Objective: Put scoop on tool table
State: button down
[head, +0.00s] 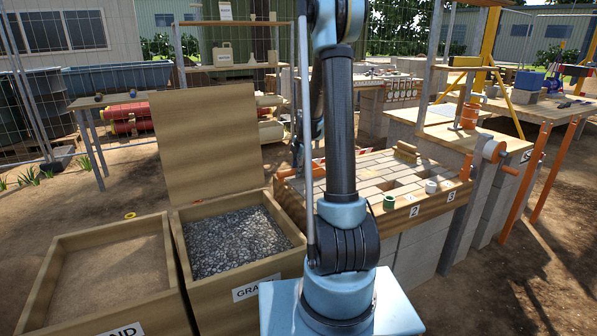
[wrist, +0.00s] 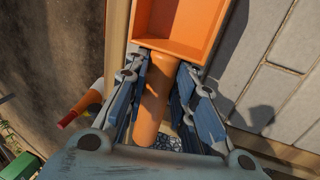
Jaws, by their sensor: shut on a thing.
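The orange scoop (wrist: 182,25) fills the top middle of the wrist view, with its open tray at the top and its round handle (wrist: 155,100) running down from it. My gripper (wrist: 160,72) is shut on the handle, with a finger on each side. In the head view my arm hides the gripper; an orange piece (head: 290,173) shows just left of the arm, perhaps part of the scoop. A wooden table with orange legs (head: 548,114) stands at the right, bearing a blue box and small tools. I cannot tell for sure that it is the tool table.
A paved bench (head: 365,180) with numbered spots and small cups stands behind my arm. The gravel bin (head: 237,245) and sand bin (head: 100,262) are at left, the gravel bin's lid raised. An orange crank (head: 492,152) juts out at right. Ground at lower right is clear.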

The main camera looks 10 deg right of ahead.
jog(key=c, duration=1.3)
grip_release()
jog(key=shift+c, duration=0.2)
